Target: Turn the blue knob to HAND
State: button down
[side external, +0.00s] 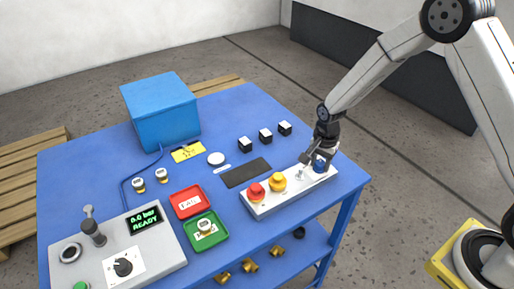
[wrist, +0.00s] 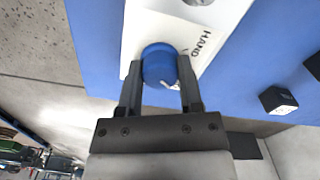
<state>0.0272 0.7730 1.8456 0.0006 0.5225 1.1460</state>
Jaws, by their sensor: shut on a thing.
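The blue knob (wrist: 159,64) sits at the end of a white panel (wrist: 140,25), which lies at the right front of the table in the side view. The knob (side external: 319,165) is partly covered there by my gripper. My gripper (wrist: 160,80) is shut on the knob, one finger on each side of it. The printed word HAND (wrist: 206,42) shows on the panel right of the knob in the wrist view. A white mark on the knob's lower right edge is partly hidden, so its exact setting is hard to tell.
The same panel carries a red knob (side external: 256,191), a yellow knob (side external: 277,181) and a small silver toggle (side external: 300,173). Black-and-white blocks (side external: 265,135) stand behind it, near a dark pad (side external: 246,172). A blue box (side external: 160,111) stands at the back left.

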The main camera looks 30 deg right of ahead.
jog(key=shift+n, duration=0.3)
jog(key=n, duration=0.3)
jog(key=shift+n, duration=0.3)
jog(key=n, duration=0.3)
jog(key=shift+n, duration=0.3)
jog(key=n, duration=0.3)
jog(key=shift+n, duration=0.4)
jog(key=n, duration=0.4)
jog(key=shift+c, duration=1.3)
grip_release()
jog(key=shift+r, duration=0.1)
